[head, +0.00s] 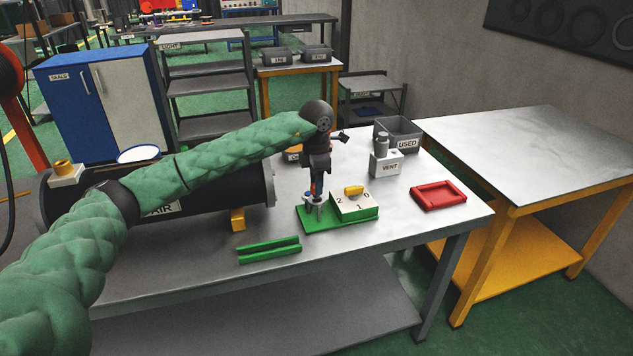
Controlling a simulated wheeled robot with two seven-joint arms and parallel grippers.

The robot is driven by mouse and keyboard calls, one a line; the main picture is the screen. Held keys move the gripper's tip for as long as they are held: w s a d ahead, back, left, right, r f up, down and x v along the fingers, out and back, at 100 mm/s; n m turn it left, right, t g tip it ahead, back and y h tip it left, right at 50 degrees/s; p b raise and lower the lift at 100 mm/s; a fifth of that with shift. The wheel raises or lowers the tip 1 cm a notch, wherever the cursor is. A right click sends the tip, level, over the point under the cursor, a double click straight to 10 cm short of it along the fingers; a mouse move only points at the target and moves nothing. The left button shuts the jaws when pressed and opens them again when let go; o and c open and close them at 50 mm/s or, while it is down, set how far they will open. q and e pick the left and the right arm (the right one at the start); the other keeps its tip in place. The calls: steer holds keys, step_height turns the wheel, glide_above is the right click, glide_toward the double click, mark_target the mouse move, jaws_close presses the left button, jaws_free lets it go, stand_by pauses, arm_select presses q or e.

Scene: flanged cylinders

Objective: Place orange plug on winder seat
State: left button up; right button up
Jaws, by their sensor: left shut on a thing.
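My left gripper (313,190) points down over the left part of a green board (330,222) on the grey table. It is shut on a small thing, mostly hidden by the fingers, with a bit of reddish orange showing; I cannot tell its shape. Small grey posts (312,208) stand on the board just under the fingertips; I cannot tell whether the held thing touches them. Beside them on the board is a white block marked 2, 1, 0 with a yellow knob (354,190). No part is clearly readable as the winder seat. My right gripper is out of view.
A white VENT block (386,165) with a grey flanged cylinder and a grey USED bin (398,133) stand behind right. A red tray (438,195) lies right, a green rail (269,250) front left.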

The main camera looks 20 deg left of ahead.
arm_select(q)
steer(key=shift+f+b, duration=0.55)
steer(key=shift+f, duration=0.15)
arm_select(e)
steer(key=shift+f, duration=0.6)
arm_select(q)
steer(key=o, duration=1.1)
step_height(320, 180, up, 5)
steer(key=shift+r+b, duration=0.2)
steer(key=shift+b, duration=0.7)
steer(key=shift+r, duration=1.2)
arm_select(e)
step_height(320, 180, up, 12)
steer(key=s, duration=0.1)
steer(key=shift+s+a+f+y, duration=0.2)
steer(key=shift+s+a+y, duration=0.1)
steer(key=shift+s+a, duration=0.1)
